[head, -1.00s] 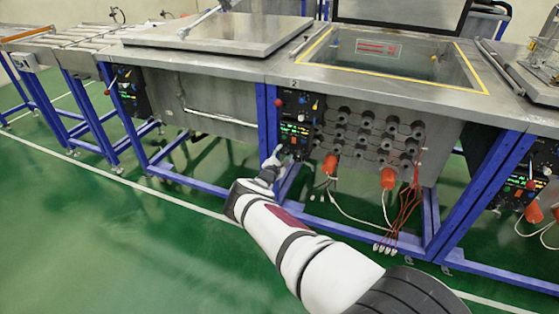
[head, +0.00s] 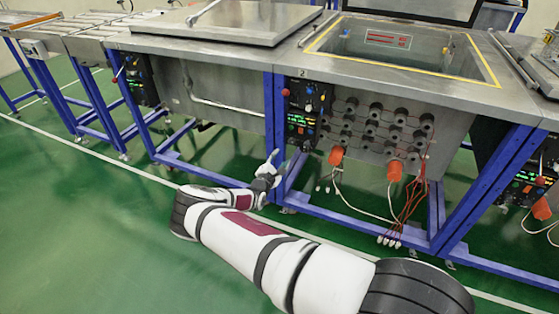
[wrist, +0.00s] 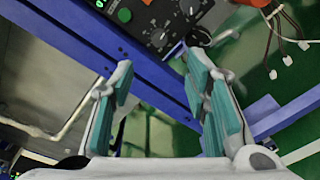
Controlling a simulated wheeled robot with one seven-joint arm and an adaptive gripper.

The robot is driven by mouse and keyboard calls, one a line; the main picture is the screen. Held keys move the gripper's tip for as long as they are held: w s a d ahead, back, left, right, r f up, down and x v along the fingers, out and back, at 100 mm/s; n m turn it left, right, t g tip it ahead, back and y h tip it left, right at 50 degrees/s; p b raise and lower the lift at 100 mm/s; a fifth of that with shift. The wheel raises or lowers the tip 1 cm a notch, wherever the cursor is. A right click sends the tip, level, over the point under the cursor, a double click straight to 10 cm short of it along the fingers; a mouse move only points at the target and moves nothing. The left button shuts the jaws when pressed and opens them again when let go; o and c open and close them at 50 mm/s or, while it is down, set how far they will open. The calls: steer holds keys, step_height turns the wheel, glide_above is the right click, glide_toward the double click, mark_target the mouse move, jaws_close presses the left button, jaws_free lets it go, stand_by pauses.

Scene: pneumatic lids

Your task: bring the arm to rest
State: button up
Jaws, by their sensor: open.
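My arm (head: 240,228) reaches out over the green floor in the head view, its forearm bent back toward the machine. My gripper (head: 273,158) is in front of the blue frame post, a little below and left of the control panel (head: 302,115). In the wrist view my gripper (wrist: 163,82) is open, its teal-padded fingers apart with nothing between them. The control panel (wrist: 165,20) shows beyond the fingertips at the top, with a green button and black knobs. I cannot tell the exact gap between fingertips and panel.
The tank with an open top (head: 400,52) and the closed-lid tank (head: 215,22) stand on blue frames (head: 275,110). Orange plugs (head: 395,170) and hanging cables (head: 410,205) are right of the gripper. The green floor (head: 80,220) at left is clear.

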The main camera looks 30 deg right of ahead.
stand_by(0.4)
steer(key=s+d+r+m+g+p, duration=0.1)
steer(key=s+r+m+g, duration=0.3)
steer(key=r, duration=0.6)
steer(key=s+d+r+m+g+y+p, duration=0.1)
steer(key=s+r+m+g+p, duration=0.15)
steer(key=s+r+m, duration=0.55)
steer(key=s+d+r+m+g, duration=0.15)
steer(key=s+r+g, duration=0.25)
steer(key=r, duration=0.7)
steer(key=s+a+r+m+y+p, duration=0.2)
steer(key=s+a+r+y, duration=0.2)
steer(key=s+a+r, duration=0.45)
steer(key=s+a+r+m+y+p, duration=0.2)
steer(key=s+a+r+y, duration=0.25)
steer(key=s+r, duration=0.55)
steer(key=s+a+r+t+y+p, duration=0.1)
steer(key=s+a+r+t+y, duration=0.1)
steer(key=s+a, duration=0.4)
steer(key=s+a+r+n+t+y+p, duration=0.1)
steer(key=s+a, duration=0.4)
steer(key=s, duration=0.7)
step_height(320, 180, up, 3)
steer(key=shift+a+f+t+y, duration=0.2)
steer(key=shift+a+t+y, duration=0.2)
steer(key=shift+t, duration=0.15)
steer(key=shift+n, duration=0.25)
